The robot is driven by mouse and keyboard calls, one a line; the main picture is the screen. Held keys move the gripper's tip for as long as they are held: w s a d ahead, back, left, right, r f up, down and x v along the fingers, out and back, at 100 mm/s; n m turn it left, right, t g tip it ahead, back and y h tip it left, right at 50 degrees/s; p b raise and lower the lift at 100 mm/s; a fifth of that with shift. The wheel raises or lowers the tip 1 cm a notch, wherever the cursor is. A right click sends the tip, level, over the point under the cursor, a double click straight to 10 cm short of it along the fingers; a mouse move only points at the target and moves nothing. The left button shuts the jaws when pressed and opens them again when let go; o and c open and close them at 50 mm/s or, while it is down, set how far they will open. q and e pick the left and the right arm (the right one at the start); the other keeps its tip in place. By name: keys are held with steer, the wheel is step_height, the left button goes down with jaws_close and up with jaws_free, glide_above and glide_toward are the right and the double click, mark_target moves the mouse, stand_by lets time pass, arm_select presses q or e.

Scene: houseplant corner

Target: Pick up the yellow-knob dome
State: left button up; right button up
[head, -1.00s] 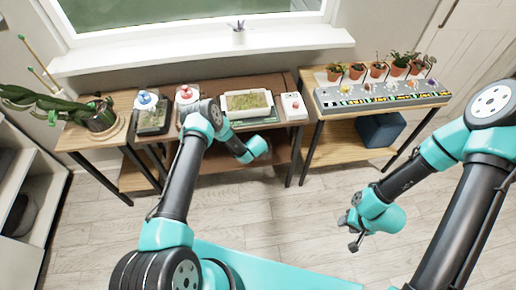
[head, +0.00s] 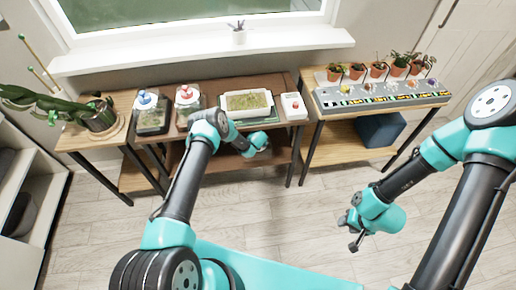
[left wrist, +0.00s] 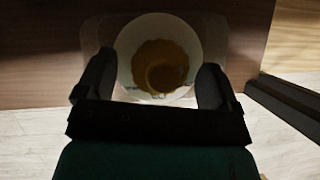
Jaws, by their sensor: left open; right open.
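In the left wrist view a round, pale, clear-looking dome (left wrist: 124,58) with a dark yellow-orange knob (left wrist: 166,76) at its middle is seen from above, in shadow. My left gripper (left wrist: 158,78) is open, with one finger at each side of the dome; I cannot tell whether they touch it. In the head view my left arm reaches to the front of the brown table, and I cannot make out this dome there. My right gripper (head: 350,230) is open and empty above the floor, far from the tables.
A blue-knob dome (head: 151,117) and a red-knob dome (head: 185,100) stand at the left. A white planter tray (head: 246,104) and a white box with a red button (head: 293,106) stand to their right. Potted plants and a grey tray (head: 385,97) fill the right table.

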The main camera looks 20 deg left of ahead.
arm_select(q)
steer(key=shift+c, duration=0.2)
steer(key=c, duration=1.3)
steer(key=shift+o, duration=0.2)
steer(key=shift+r, duration=0.1)
steer(key=shift+r, duration=0.2)
steer(key=s+d, duration=0.4)
steer(key=s, duration=1.3)
steer(key=shift+s, duration=0.3)
steer(key=shift+w+d+r, duration=0.1)
